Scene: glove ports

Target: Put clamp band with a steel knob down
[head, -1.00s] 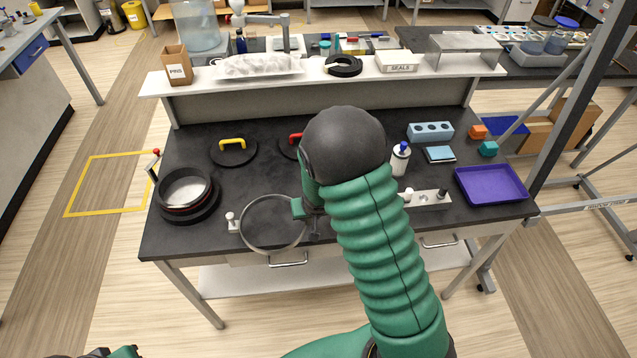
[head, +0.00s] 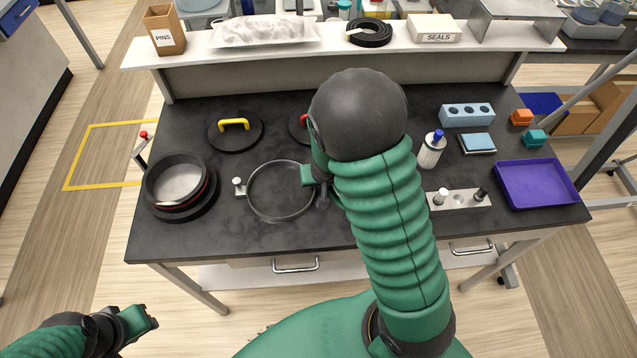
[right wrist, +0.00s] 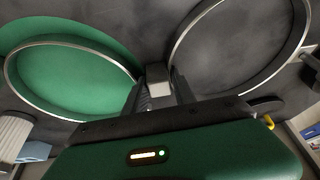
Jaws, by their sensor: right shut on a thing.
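The clamp band (head: 281,190) is a thin grey ring with a pale steel knob (head: 238,183) on its left side. It appears over the front middle of the dark bench, roughly flat. I cannot tell whether it touches the top. My right gripper (head: 320,180) is shut on the band's right side, partly hidden behind my arm. In the right wrist view the band (right wrist: 183,55) curves away to the right from the fingers (right wrist: 160,88). My left gripper (head: 151,319) is at the lower left, away from the bench; its jaws are unclear.
Left of the band is a round black port (head: 176,182) with a red-knobbed lever (head: 144,134). Behind are a yellow-handled lid (head: 235,131) and a red-handled lid (head: 299,127). To the right stand a white bottle (head: 431,149), a pale holder (head: 460,200) and a purple tray (head: 538,184).

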